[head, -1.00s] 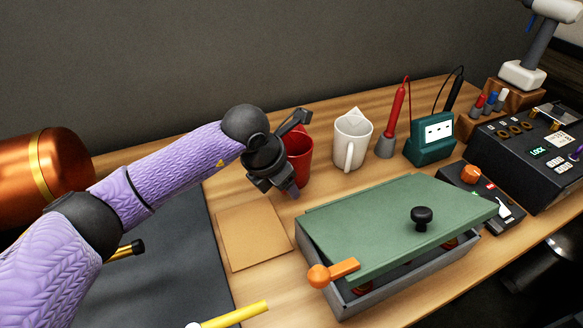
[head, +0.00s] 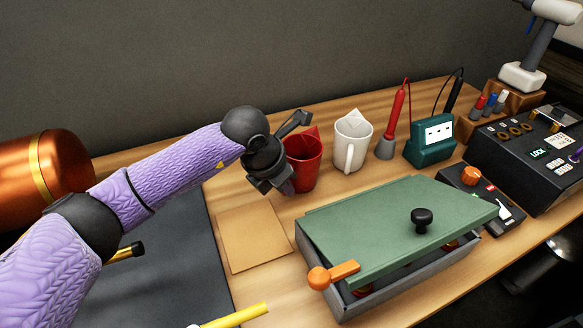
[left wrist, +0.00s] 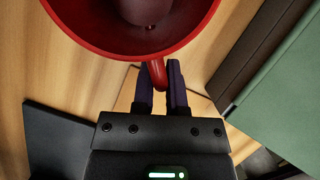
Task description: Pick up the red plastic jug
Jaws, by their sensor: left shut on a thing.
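The red plastic jug (head: 306,165) stands on the wooden bench, left of the white jug, in the head view. In the left wrist view the red jug (left wrist: 85,40) fills the top, with its open mouth and inside showing. Its handle (left wrist: 157,74) points down toward my gripper. My left gripper (left wrist: 160,82) is shut on that handle, with one dark finger on each side of it. In the head view my left gripper (head: 286,184) is at the jug's near left side and hides part of it. My right gripper is not in view.
A white jug (head: 352,143) stands close to the right of the red jug. A grey box with a loose green lid (head: 400,222) lies in front. A tan square mat (head: 250,236) lies front left.

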